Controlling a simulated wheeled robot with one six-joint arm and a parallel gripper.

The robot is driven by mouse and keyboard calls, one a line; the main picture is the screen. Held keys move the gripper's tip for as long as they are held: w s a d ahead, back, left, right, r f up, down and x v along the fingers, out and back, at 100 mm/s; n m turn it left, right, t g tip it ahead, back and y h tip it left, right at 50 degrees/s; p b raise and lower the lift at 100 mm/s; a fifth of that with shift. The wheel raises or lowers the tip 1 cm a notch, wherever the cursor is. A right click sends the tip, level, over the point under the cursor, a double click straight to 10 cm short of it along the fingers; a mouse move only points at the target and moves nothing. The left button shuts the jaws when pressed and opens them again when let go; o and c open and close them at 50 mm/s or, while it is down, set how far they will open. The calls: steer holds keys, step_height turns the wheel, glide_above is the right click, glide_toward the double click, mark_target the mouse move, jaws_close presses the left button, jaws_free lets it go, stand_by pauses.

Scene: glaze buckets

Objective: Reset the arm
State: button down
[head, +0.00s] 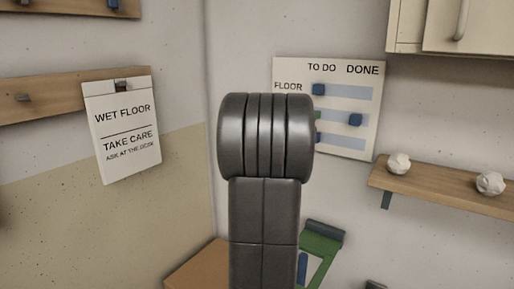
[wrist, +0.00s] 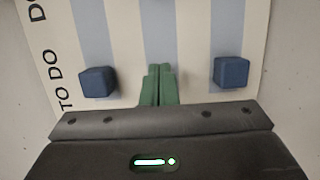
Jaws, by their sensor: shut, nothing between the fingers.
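My gripper (wrist: 159,85) shows in the wrist view as two green fingers, shut together with nothing between them. The fingers are in front of the middle stripe of the white board (wrist: 275,30), between two blue blocks, one on the left (wrist: 97,81) and one on the right (wrist: 231,72). I cannot tell whether the fingertips touch the board. In the head view, my dark arm stands upright in the middle and hides the gripper almost wholly. The board (head: 345,75) reads "TO DO" and "DONE", with blue blocks at the upper left (head: 319,90) and middle right (head: 354,119).
A wooden shelf (head: 440,192) with two white lumpy pieces (head: 398,163) is on the right. A pale cabinet (head: 475,25) hangs above it. A "WET FLOOR" sign (head: 122,125) hangs from a wooden rail (head: 45,97) on the left wall.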

steer(key=shift+s+d+f+b, duration=0.15)
steer(key=shift+s+d+b, duration=0.15)
steer(key=shift+d+b, duration=0.15)
steer(key=shift+s+d+f+b, duration=0.1)
steer(key=shift+s+d+b, duration=0.35)
steer(key=shift+d+b, duration=0.2)
steer(key=shift+s+d+b, duration=0.45)
steer(key=shift+d+b, duration=0.15)
steer(key=s+a+b, duration=0.4)
steer(key=s+a, duration=0.3)
steer(key=s, duration=0.5)
steer(key=w+d+p, duration=0.2)
steer(key=w, duration=0.2)
steer(key=w+d+p, duration=0.2)
steer(key=w, duration=0.2)
steer(key=w+d+r+p, duration=0.1)
steer(key=w+d, duration=0.1)
steer(key=w, duration=0.2)
steer(key=shift+w+d+p, duration=0.15)
steer(key=shift+w+p, duration=0.25)
steer(key=w+a+p, duration=0.4)
steer(key=w+a, duration=0.2)
steer(key=a, duration=0.4)
steer(key=b+v, duration=0.1)
steer(key=v, duration=0.8)
steer(key=shift+s+f, duration=0.25)
steer(key=shift+s, duration=0.1)
